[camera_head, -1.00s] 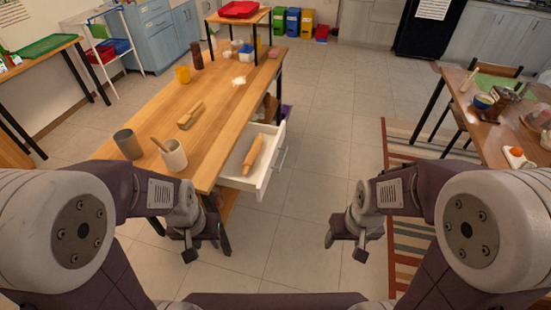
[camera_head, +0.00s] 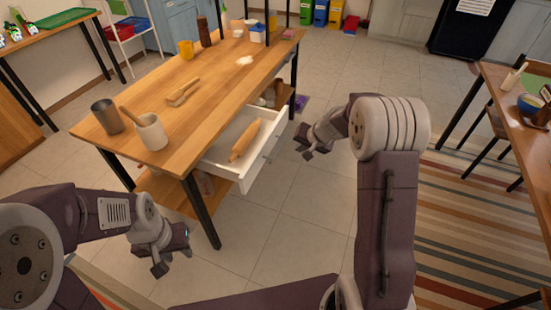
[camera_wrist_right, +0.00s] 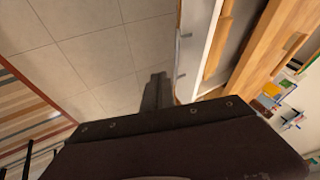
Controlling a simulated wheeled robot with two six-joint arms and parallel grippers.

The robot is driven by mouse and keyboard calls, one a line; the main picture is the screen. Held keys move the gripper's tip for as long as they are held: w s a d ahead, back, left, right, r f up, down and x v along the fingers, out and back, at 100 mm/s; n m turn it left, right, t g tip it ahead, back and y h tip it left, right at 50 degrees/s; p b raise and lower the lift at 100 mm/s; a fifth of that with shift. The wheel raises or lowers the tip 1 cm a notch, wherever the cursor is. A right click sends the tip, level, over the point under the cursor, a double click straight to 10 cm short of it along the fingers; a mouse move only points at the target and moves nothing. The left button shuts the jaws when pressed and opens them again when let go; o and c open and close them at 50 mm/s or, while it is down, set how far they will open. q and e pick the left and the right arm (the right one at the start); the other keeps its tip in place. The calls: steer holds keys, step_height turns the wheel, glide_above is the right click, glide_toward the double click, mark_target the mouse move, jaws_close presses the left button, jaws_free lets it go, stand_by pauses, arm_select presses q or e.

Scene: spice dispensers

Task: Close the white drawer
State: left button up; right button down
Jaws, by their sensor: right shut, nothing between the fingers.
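The white drawer (camera_head: 256,171) is pulled out from the right side of the wooden table. A wooden rolling pin (camera_head: 245,141) lies inside it. The drawer's outer face points right and carries a grey handle (camera_head: 270,155). My right gripper (camera_head: 306,152) is shut and empty, to the right of the drawer front, apart from it in the head view. In the right wrist view its dark fingers (camera_wrist_right: 156,90) are close together, beside the white drawer front (camera_wrist_right: 192,55). My left gripper (camera_head: 171,262) is low, in front of the table; its jaw opening is unclear.
The wooden table (camera_head: 205,115) holds a grey cup (camera_head: 107,116), a white crock (camera_head: 151,132) and a wooden block (camera_head: 183,92). Its dark front leg (camera_head: 203,213) stands near my left gripper. Open tiled floor lies right of the drawer; a striped rug (camera_head: 460,230) is further right.

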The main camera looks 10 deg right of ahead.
steer(key=w+a+f+p, duration=0.1)
steer(key=w+a+f, duration=0.3)
steer(key=w+f, duration=0.3)
step_height(320, 180, down, 2)
steer(key=shift+w+a, duration=0.15)
steer(key=shift+a, duration=0.25)
